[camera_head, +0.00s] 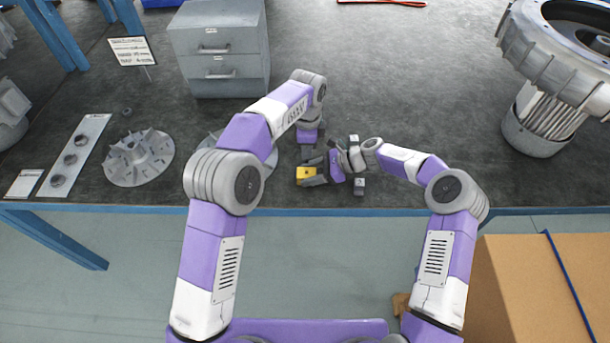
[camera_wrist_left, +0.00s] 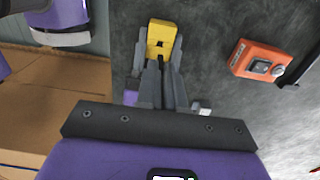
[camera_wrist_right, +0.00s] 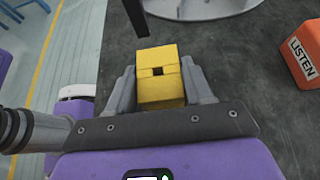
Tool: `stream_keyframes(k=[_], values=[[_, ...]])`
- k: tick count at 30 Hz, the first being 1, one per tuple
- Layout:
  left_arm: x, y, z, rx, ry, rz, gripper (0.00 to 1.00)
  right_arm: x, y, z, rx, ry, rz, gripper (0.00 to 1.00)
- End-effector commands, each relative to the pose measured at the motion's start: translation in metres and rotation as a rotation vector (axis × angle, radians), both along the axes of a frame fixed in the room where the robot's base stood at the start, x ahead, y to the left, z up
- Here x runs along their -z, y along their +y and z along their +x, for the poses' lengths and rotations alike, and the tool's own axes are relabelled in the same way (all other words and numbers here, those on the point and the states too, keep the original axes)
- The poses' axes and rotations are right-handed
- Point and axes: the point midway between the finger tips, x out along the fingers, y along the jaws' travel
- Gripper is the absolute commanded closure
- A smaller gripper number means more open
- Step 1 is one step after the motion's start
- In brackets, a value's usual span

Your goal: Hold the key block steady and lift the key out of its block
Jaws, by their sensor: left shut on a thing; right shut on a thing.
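The yellow key block (camera_head: 304,174) is near the front edge of the bench. My right gripper (camera_head: 318,172) is shut on it, with one grey finger on each side of the block in the right wrist view (camera_wrist_right: 160,94). A dark slot shows in the block and looks empty. My left gripper (camera_head: 308,153) is above the block. Its fingers are nearly together in the left wrist view (camera_wrist_left: 161,66), with a thin dark piece, seemingly the key, between them. A dark bar (camera_wrist_right: 136,18) shows beyond the block in the right wrist view, apart from the slot; it looks like the key.
An orange box (camera_wrist_right: 299,52) marked LISTEN stands near the block. A finned disc (camera_head: 138,158) and a plate with round parts (camera_head: 75,152) lie left. A grey drawer unit (camera_head: 220,50) stands behind, and a large blower (camera_head: 555,75) at right. The bench middle is clear.

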Motion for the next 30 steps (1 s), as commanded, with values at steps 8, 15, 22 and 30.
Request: stream_keyframes(k=[8, 15, 22, 30], values=[[-0.003, 0.000, 0.000, 0.000, -0.001, 0.000, 1.00, 0.000, 0.000, 0.000, -0.001, 0.000, 0.000, 0.66], [-0.003, 0.000, 0.000, 0.000, -0.001, 0.000, 1.00, 0.000, 0.000, 0.000, -0.001, 0.000, 0.000, 0.20], [-0.003, 0.000, 0.000, 0.000, -0.001, 0.000, 1.00, 0.000, 0.000, 0.000, 0.000, 0.000, 0.000, 0.19], [-0.003, 0.000, 0.000, 0.000, 0.000, 0.000, 1.00, -0.011, -0.022, 0.001, 0.004, -0.002, -0.002, 0.19]])
